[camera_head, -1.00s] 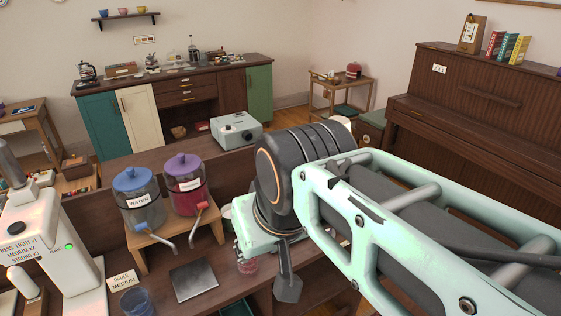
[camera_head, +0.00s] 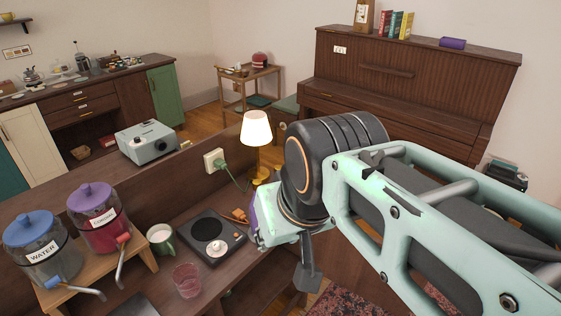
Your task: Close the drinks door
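No door in view can be read as the drinks door. The back sideboard has a green door (camera_head: 165,95) at its right end and a cream door (camera_head: 24,135) at the left. A teal door (camera_head: 8,178) is cut by the left edge. I cannot tell whether the green door stands ajar. My gripper (camera_head: 308,277) points down at the right side of the near counter, far from those doors. Only a dark finger part shows below my wrist, so its opening is hidden. No held object is visible.
The near counter carries water (camera_head: 42,250) and purple-lidded (camera_head: 101,220) dispensers, a green mug (camera_head: 161,239), a pink glass (camera_head: 187,280), a hot plate (camera_head: 209,238) and a lamp (camera_head: 257,148). A piano (camera_head: 410,85) stands behind. Wooden floor (camera_head: 206,122) shows between sideboard and trolley.

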